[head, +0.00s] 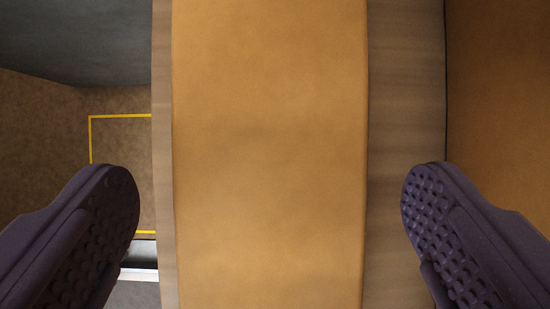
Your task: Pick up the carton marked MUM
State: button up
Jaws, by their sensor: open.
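A tan-orange carton-like box (270,80) fills the middle of the head view, running from the top edge to the bottom edge. No MUM marking shows on the face I see, so I cannot tell whether it is the carton named. My gripper (270,190) is open, with one dark purple studded finger on each side of the box. Clear gaps show between the fingers and the box's sides in the picture. I cannot tell how far above or around it the fingers are.
The box lies over a brown wood-grained surface (405,90), seen as strips along both sides. Beyond its left edge is a brown floor (120,145) with a yellow line. A dark grey surface (75,35) is at upper left. A brown-orange surface (500,90) fills the right edge.

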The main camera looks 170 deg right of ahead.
aim_at(270, 156)
jog(key=p+x, duration=0.1)
jog(key=x, duration=0.4)
jog(key=shift+f, duration=0.2)
jog(key=shift+s, duration=0.15)
jog(key=c, duration=1.4)
jog(key=shift+c, duration=0.5)
jog(key=shift+r, duration=0.15)
